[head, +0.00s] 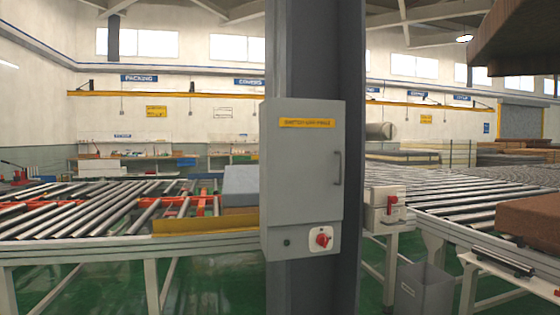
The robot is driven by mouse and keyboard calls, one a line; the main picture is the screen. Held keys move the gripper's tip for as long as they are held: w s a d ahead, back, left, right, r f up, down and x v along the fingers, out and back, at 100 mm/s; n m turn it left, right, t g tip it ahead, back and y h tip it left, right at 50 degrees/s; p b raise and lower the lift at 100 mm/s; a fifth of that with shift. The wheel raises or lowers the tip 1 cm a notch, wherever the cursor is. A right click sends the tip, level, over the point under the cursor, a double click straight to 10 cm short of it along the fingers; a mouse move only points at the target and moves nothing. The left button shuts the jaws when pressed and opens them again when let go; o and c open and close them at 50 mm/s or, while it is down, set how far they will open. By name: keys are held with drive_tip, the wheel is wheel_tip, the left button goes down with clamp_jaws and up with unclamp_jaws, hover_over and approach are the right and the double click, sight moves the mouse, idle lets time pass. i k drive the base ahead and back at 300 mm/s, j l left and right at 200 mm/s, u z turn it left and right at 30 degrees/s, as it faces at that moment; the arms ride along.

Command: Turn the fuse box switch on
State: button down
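A grey fuse box (300,180) is fixed to the dark steel column (315,40) in the middle of the head view. Its door is shut, with a yellow label (307,123) at the top and a grey handle (337,168) on the right. A red rotary switch (323,240) on a white plate sits at the box's lower right. The knob looks tilted, but I cannot tell whether it is on or off. A small dark round lock or button (286,242) is at the lower left. My gripper is not in view.
Roller conveyors stand left (90,210) and right (470,205) of the column. A small light box with a red lever (391,205) is on the right conveyor's near end. A grey bin (423,288) stands below. A brown block (530,225) lies right; a dark shape (515,40) hangs upper right.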

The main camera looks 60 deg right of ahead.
sight(322, 240)
drive_tip(key=z, duration=1.5)
drive_tip(key=i+j+u, duration=0.1)
drive_tip(key=i+u, duration=0.2)
drive_tip(key=u, duration=0.15)
drive_tip(key=i+u, duration=0.3)
drive_tip(key=u, duration=0.15)
